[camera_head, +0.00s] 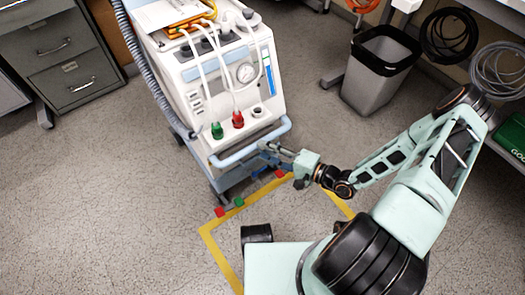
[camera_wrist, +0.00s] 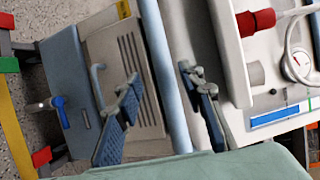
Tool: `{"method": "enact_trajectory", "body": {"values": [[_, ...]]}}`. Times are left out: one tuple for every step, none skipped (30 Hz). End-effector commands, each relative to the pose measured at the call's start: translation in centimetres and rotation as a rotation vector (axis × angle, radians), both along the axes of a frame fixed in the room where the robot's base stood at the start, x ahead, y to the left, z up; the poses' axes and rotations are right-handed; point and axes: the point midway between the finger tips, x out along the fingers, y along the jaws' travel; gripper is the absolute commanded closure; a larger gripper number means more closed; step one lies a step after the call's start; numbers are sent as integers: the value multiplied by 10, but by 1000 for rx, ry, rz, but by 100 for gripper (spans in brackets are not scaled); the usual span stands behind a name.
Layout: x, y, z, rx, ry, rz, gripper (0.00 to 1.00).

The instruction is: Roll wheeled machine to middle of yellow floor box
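The wheeled machine (camera_head: 205,92), white with a blue base and front handle bar (camera_head: 250,146), stands just beyond the far edge of the yellow floor box (camera_head: 209,238). The box is partly hidden by my base and arm. My gripper (camera_head: 272,152) is at the right front of the machine, by the handle bar. In the wrist view my gripper (camera_wrist: 160,80) has its two fingers spread apart, one on each side of the blue handle bar (camera_wrist: 166,60). Gaps show between the bar and the fingers.
A grey bin (camera_head: 372,85) stands at the back right under a table. Grey drawers (camera_head: 62,65) stand at the back left. The floor left of the box is clear.

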Motion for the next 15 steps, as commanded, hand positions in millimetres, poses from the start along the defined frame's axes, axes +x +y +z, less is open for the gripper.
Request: {"method": "enact_trajectory", "body": {"values": [[3,5,-3,1,0,1,64],[5,7,-3,0,0,0,64],[7,10,-3,0,0,0,64],[7,12,-4,-1,1,1,64],[8,13,-4,-1,0,1,64],[9,14,-4,-1,0,0,64],[10,15,-4,-1,1,0,64],[10,15,-4,-1,1,0,64],[10,15,-3,-1,0,-1,64],[10,15,-3,-1,0,-1,64],[10,15,-3,-1,0,-1,64],[10,15,-3,-1,0,-1,64],[10,15,-3,-1,0,-1,64],[10,15,-3,-1,0,-1,64],[10,15,-3,-1,0,-1,66]]}}
